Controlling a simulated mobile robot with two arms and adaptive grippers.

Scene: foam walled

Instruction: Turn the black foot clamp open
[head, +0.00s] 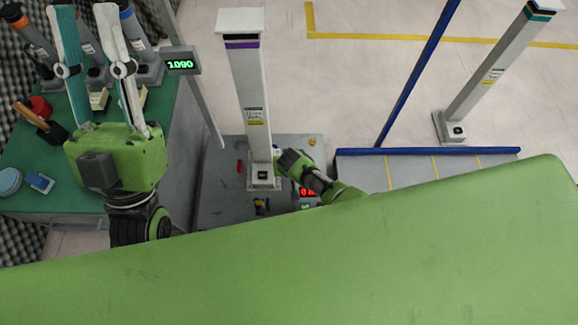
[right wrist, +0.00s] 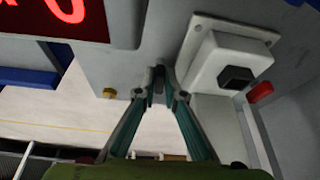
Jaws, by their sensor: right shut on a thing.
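My right gripper (right wrist: 159,80) is shut on a small dark piece (right wrist: 158,73), which looks like the black foot clamp; it is mostly hidden between the fingertips, so its turned position cannot be told. In the right wrist view it is beside the white foot block (right wrist: 213,62), which has a black square face. In the head view my right arm (head: 310,175) reaches to the foot of the grey post (head: 250,95), and its fingers are hidden. My left gripper (head: 83,10) is empty, with its two long fingers apart, above the green bench.
A yellow knob (right wrist: 109,93) and a red piece (right wrist: 260,92) are near the right gripper. A red-digit display (right wrist: 50,18) is close by. The green bench (head: 30,205) at left holds tools and small parts. A blue pole (head: 415,75) and a second post (head: 490,75) stand right.

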